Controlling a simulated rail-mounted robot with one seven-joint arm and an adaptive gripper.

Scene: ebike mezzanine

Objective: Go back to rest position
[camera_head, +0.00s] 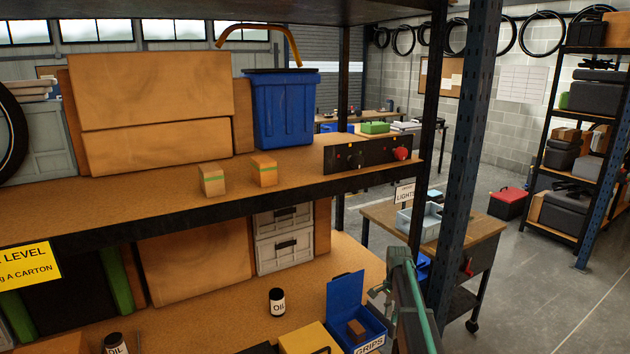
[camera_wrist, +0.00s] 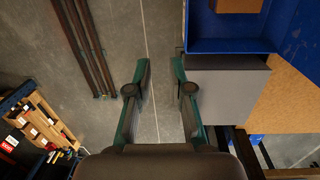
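My gripper (camera_head: 408,268) is at the lower right of the head view, just right of the blue bin labelled GRIPS (camera_head: 369,346). In the wrist view my gripper (camera_wrist: 160,78) has its two green-edged fingers apart with nothing between them. Below the fingers is bare grey floor, beyond the shelf's edge. A blue bin (camera_wrist: 230,46) lies to the right of the fingers, apart from them, with part of a brown box (camera_wrist: 237,5) in it.
The upper shelf (camera_head: 130,192) carries two small cartons (camera_head: 212,180) and a blue tub (camera_head: 284,110). A blue upright (camera_head: 467,170) stands close right of my gripper. A wooden-topped cart (camera_head: 468,228) stands behind.

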